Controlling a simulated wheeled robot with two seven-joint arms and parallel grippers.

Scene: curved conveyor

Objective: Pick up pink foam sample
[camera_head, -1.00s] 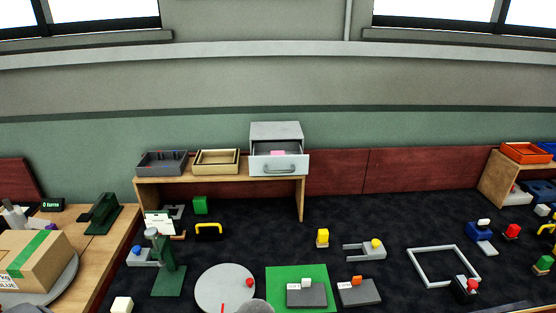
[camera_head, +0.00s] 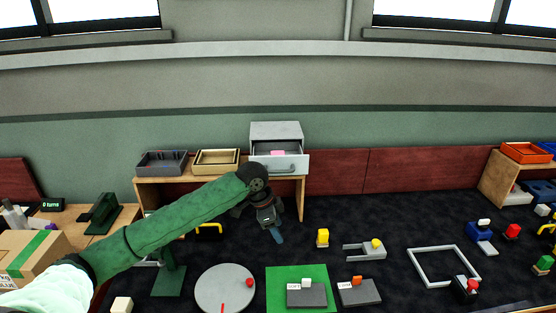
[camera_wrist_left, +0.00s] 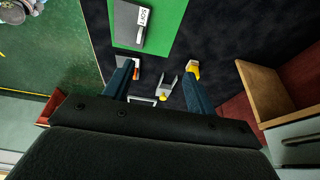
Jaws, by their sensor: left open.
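The pink foam sample (camera_head: 278,153) lies inside the open grey drawer (camera_head: 279,166) of a small cabinet on the wooden shelf. Only its upper part shows above the drawer front. My left gripper (camera_head: 277,235) hangs below and in front of the drawer, pointing down, apart from the sample. In the left wrist view my left gripper's two blue fingers (camera_wrist_left: 158,90) are spread with nothing held between them. The pink sample does not show in the left wrist view. My right gripper is not in view.
A grey tray (camera_head: 163,170) and a beige tray (camera_head: 195,169) stand left of the cabinet on the shelf (camera_head: 303,200). Below, a green mat (camera_head: 318,273), a round grey disc (camera_head: 202,292) and a white frame (camera_head: 412,255) lie on the dark surface. A yellow block (camera_head: 322,237) stands nearby.

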